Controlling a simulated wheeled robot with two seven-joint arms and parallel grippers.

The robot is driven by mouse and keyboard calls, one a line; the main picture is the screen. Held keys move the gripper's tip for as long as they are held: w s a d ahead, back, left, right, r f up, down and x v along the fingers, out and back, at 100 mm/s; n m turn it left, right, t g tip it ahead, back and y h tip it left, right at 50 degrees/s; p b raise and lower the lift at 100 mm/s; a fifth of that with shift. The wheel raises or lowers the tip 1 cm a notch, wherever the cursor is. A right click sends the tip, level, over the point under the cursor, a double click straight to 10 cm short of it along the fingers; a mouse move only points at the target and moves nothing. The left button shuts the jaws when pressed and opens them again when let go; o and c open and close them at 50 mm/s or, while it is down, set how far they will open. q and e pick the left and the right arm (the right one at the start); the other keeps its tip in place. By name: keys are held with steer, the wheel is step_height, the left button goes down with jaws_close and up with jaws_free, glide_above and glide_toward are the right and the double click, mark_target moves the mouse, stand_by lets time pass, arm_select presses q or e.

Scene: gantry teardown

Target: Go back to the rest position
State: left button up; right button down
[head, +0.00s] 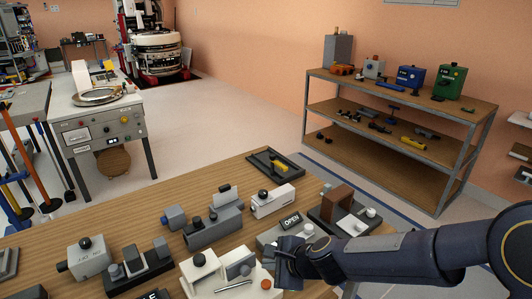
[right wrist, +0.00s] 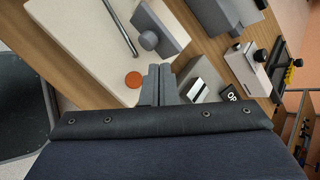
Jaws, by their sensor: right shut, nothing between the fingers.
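My right gripper (head: 289,262) reaches in from the right over the front of the wooden table (head: 110,222). In the right wrist view its two fingers (right wrist: 157,84) are together, with nothing between them. It is close to a cream-white fixture (head: 208,274) with a metal rod and an orange button (right wrist: 134,79). A grey block with a dark "OPEN" label (head: 291,220) is just behind the gripper, partly hidden by it. Whether the gripper touches either one I cannot tell. My left gripper is not in view.
Several grey devices stand on the table, including a boxy one (head: 88,257) and a long one (head: 212,228). A white device (head: 272,200) and a black tray (head: 287,166) are farther back. A wooden shelf rack (head: 400,95) stands by the wall. Open floor (head: 210,110) lies beyond the table.

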steer(key=s+d+r+n, duration=0.8)
steer(key=d+r, duration=0.1)
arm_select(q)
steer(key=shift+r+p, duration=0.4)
arm_select(e)
steer(key=s+d+f+n+h, duration=0.1)
steer(key=s+d+n+h, duration=0.2)
steer(key=s+d+n, duration=0.4)
steer(key=s+d, duration=0.3)
steer(key=s, duration=0.5)
steer(key=shift+d+f+n+g, duration=0.2)
steer(key=shift+d+n+g, duration=0.1)
steer(key=shift+n, duration=0.1)
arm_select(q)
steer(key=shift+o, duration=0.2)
